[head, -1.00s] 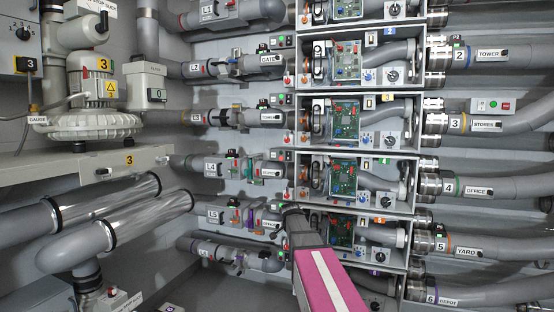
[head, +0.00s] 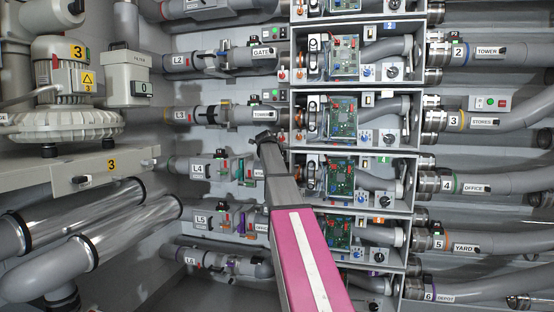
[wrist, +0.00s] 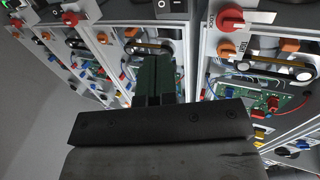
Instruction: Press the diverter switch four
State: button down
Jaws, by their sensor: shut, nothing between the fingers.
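The row-four diverter unit (head: 310,158) is an open grey box with a green circuit board (head: 340,181) inside, in the middle of the head view. A green 4 tag (head: 383,160) is on its top strip, with a small switch plate (head: 364,162) just left of it. My gripper (head: 265,138) is left of this box, near its upper left corner, and covers part of the wall there. In the wrist view my gripper (wrist: 157,64) is shut and empty, with dark fingers in front of the boxes. Contact with anything cannot be told.
Similar diverter boxes stand above and below, such as row three (head: 345,115) and row five (head: 340,232). Grey pipes with couplings (head: 440,182) run out to the right. Open floor shows at lower left.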

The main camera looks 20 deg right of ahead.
dwell(0.3)
jog(key=x, duration=1.4)
jog(key=shift+d, duration=0.1)
jog(key=shift+w+d, duration=0.1)
jog(key=shift+w, duration=0.05)
jog(key=shift+r, duration=0.1)
